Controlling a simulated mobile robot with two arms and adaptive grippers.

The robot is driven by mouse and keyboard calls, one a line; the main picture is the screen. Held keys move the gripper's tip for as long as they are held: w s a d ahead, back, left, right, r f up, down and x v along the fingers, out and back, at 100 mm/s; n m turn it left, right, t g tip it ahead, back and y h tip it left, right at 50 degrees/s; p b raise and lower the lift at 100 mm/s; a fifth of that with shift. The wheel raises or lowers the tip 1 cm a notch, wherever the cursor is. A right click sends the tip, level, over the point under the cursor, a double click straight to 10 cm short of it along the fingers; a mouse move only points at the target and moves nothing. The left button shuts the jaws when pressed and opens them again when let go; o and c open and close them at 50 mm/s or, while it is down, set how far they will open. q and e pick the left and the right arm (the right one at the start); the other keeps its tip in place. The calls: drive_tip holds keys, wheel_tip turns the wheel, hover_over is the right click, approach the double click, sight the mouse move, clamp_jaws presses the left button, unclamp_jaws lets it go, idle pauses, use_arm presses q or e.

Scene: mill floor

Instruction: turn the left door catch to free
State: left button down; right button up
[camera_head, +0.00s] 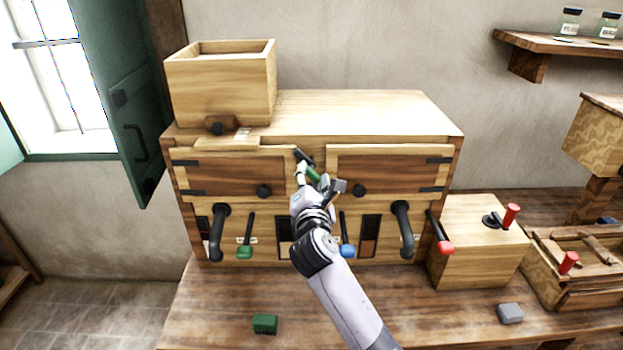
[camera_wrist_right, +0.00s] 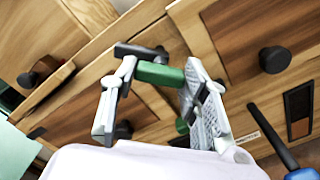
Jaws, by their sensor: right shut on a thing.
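The left door catch shows in the head view as a dark bar (camera_head: 303,157) with a green grip (camera_head: 313,174), at the upper right corner of the left door (camera_head: 215,177). My right gripper (camera_head: 319,181) is shut on that green grip. In the right wrist view the green grip (camera_wrist_right: 160,73) lies across between the two fingers of my right gripper (camera_wrist_right: 148,92), and the black bar (camera_wrist_right: 140,50) is beside it. The bar slants down to the right in the head view. The left door looks closed. My left gripper is not in view.
The right door (camera_head: 385,176) has a dark knob. Below the doors are curved black handles (camera_head: 403,230) and levers with green (camera_head: 244,252), blue (camera_head: 347,251) and red (camera_head: 445,247) ends. A green block (camera_head: 265,323) and grey block (camera_head: 510,313) lie on the bench.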

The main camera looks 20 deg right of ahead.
drive_tip(key=m, duration=0.4)
drive_tip(key=shift+m+b, duration=0.3)
drive_tip(key=shift+b, duration=0.1)
idle(0.4)
drive_tip(key=o, duration=1.1)
drive_tip(key=shift+o, duration=0.2)
drive_tip(key=v, duration=1.2)
